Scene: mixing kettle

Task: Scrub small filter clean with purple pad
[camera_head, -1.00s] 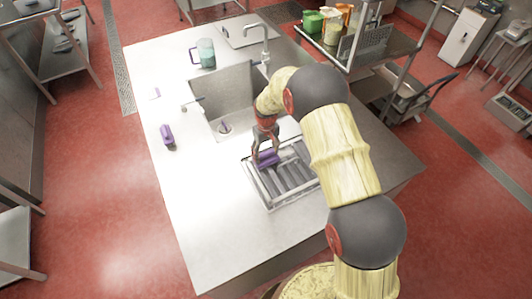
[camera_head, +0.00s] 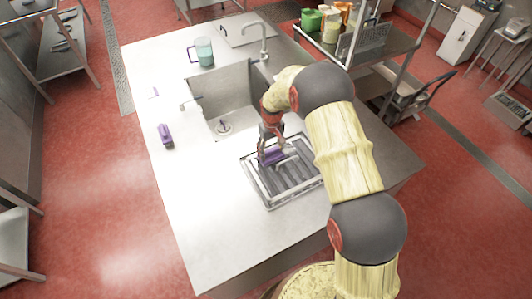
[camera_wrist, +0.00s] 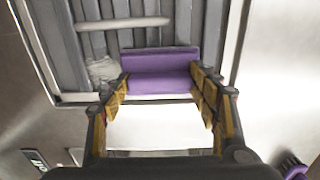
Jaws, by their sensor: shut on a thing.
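The small filter (camera_head: 292,184) is a silver-framed panel with dark grey slats. It lies flat on the counter in front of the sink and shows in the wrist view (camera_wrist: 95,45) with a thin metal handle across it. The purple pad (camera_wrist: 160,82) is a small block between my gripper's fingers, at the filter's edge in the wrist view. My gripper (camera_head: 268,150) is shut on the pad over the filter's far part. A pale, rough patch (camera_wrist: 103,70) shows on the slats left of the pad. Contact between pad and slats is hard to tell.
The sink (camera_head: 225,95) lies behind the filter, with a tall tap (camera_head: 265,42). A jug of green liquid (camera_head: 204,52) stands at the back. Another purple item (camera_head: 165,135) lies left on the counter. The counter's front left is clear.

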